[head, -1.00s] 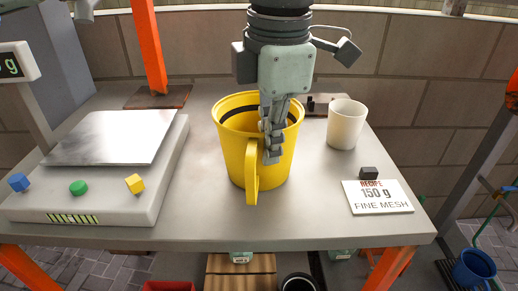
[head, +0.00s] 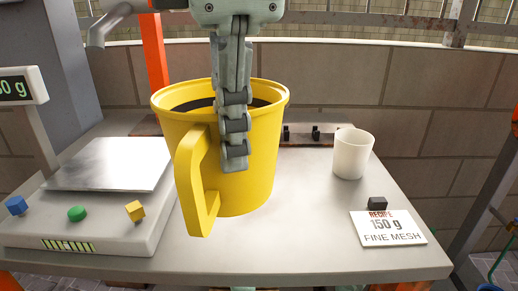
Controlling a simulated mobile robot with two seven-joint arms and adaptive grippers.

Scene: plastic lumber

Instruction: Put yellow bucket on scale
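The yellow bucket (head: 260,150) is upright in the middle of the head view, handle toward me. It appears raised a little above the table, right of the scale. My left gripper (head: 234,155) comes down from above and is shut on the bucket's near wall, beside the handle. One jointed finger lies on the outside; the other finger is hidden. The scale (head: 120,235) stands at the left with an empty metal plate (head: 108,164). Its display (head: 15,88) is partly cut off by the frame edge. My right gripper is not in view.
A white cup (head: 352,155) stands at the right, behind a recipe card (head: 388,228) and a small dark block (head: 377,203). Blue, green and yellow knobs line the scale's front. A grey spout (head: 112,22) hangs at upper left. An orange post (head: 155,55) rises behind the scale.

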